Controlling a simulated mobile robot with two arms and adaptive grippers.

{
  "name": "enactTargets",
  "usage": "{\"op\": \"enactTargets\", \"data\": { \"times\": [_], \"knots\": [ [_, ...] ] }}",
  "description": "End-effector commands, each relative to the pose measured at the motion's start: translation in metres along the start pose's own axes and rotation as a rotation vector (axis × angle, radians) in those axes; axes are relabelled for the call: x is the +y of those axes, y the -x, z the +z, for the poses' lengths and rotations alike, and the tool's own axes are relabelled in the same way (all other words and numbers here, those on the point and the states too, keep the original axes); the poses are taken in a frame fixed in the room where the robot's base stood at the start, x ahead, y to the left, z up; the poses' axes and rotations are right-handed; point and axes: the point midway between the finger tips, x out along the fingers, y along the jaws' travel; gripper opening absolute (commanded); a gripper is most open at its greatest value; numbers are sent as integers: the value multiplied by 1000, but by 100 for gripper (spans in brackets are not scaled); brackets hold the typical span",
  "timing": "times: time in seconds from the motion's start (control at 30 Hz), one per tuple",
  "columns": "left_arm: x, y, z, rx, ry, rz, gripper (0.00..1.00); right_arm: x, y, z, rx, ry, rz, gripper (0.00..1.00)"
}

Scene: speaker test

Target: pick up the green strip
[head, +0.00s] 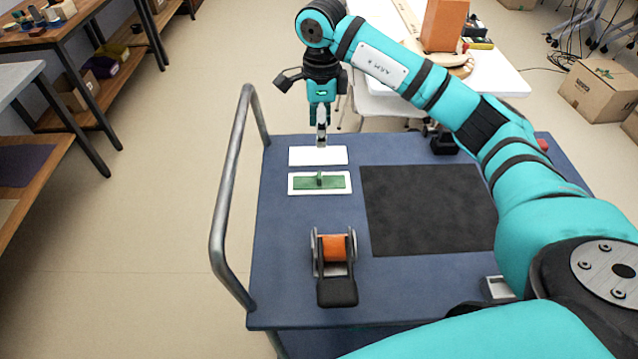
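The green strip (335,183) lies on a white plate (291,189) on the blue cart top. A small upright green tab stands at its middle. My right gripper (321,143) points down, beyond the strip, above or near a second, bare white plate (318,156). It does not touch the strip. Its fingers look narrow and close together from this angle, so I cannot tell whether they are open or shut. I see nothing held in it. My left gripper is not in view.
The blue cart (285,260) has a grey handrail (228,190) on its left. An orange roll in a black dispenser (335,260) stands in front of the strip. A dark mat (425,210) lies to the right. A white table (490,70) stands behind.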

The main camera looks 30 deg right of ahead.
Motion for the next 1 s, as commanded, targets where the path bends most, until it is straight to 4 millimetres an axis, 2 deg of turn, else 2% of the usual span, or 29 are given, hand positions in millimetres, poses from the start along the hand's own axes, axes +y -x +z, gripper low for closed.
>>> {"op": "enactTargets", "data": {
  "times": [0.1, 0.4, 0.67, 1.0],
  "knots": [
    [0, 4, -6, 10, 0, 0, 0, 1, -27, -1, 3, 0, 6, 54],
    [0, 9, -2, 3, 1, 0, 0, 1, -87, 0, 1, 0, 4, 54],
    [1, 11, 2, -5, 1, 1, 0, 0, -107, 0, 1, 0, 2, 54],
    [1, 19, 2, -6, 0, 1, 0, -2, -151, 3, 0, -1, 3, 54]
  ]
}}
